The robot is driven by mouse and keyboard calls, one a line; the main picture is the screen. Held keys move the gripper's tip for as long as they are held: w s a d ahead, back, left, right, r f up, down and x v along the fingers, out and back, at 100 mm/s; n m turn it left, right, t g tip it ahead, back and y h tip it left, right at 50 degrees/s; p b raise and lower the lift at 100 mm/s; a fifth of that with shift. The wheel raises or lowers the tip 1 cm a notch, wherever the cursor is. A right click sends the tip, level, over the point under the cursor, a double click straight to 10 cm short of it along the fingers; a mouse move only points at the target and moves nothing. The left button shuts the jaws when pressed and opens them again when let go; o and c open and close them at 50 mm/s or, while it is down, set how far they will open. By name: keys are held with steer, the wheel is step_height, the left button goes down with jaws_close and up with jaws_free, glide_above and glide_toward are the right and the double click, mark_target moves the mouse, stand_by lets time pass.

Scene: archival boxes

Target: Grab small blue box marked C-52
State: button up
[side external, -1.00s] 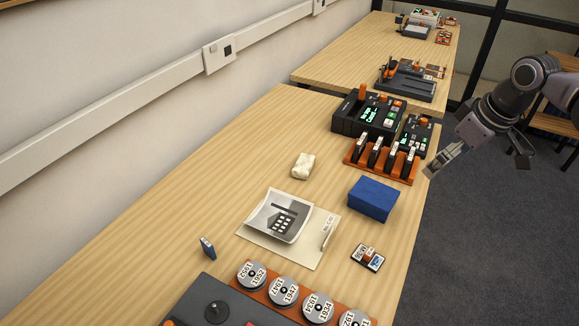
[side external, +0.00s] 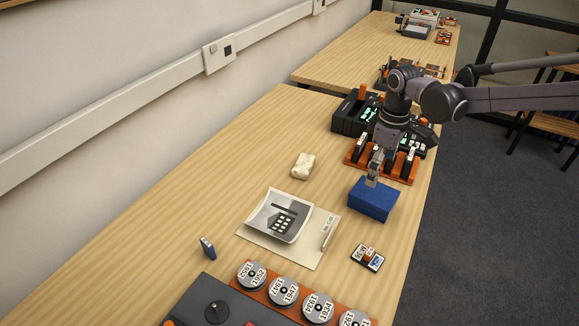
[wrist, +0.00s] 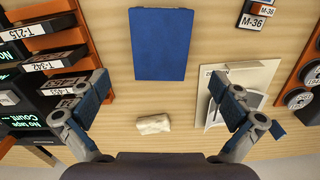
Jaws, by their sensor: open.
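A plain blue box (side external: 371,201) lies on the wooden table; it also shows at the top middle of the wrist view (wrist: 159,45). I see no C-52 marking on its visible faces.
A crumpled white lump (side external: 303,166) lies left of the larger box. A folder with a printed sheet (side external: 283,215) lies nearer the camera. An orange rack of labelled tapes (side external: 407,165) stands close behind my gripper. Small M-36 items (side external: 368,257) and labelled reels (side external: 284,290) are nearer.

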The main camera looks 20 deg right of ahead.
mark_target(375, 192)
steer(key=shift+s+f, duration=0.1)
steer(key=shift+f, duration=4.25)
steer(key=c, duration=1.3)
